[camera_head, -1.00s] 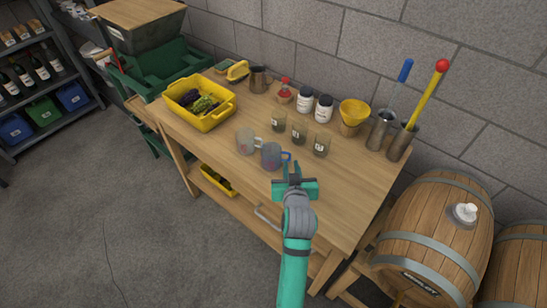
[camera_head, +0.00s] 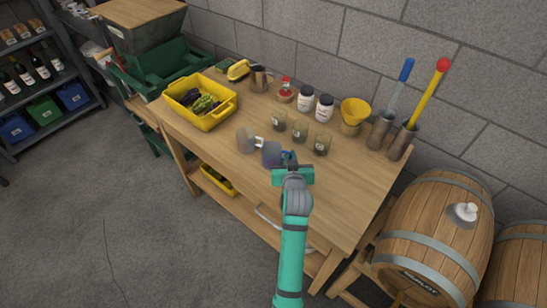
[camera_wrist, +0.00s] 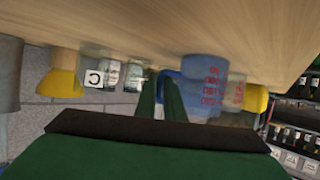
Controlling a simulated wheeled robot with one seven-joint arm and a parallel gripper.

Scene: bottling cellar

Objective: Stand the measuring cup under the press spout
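A blue-tinted measuring cup (camera_head: 271,155) with a blue handle stands upright on the wooden bench (camera_head: 335,195). In the wrist view the blue cup (camera_wrist: 203,72) shows red graduation marks. A clear cup (camera_head: 246,140), also with red marks, stands just left of it and shows behind it in the wrist view (camera_wrist: 237,88). My gripper (camera_head: 289,157) is at the blue cup's handle side. In the wrist view its two fingers (camera_wrist: 160,95) are a little apart, close to the handle; contact cannot be told. A green machine with a hopper (camera_head: 145,35) stands at the bench's left end; no spout is clearly visible.
Three small labelled glasses (camera_head: 300,131) stand behind the cups. A barrel (camera_head: 435,235) is at right. The bench's front right is clear.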

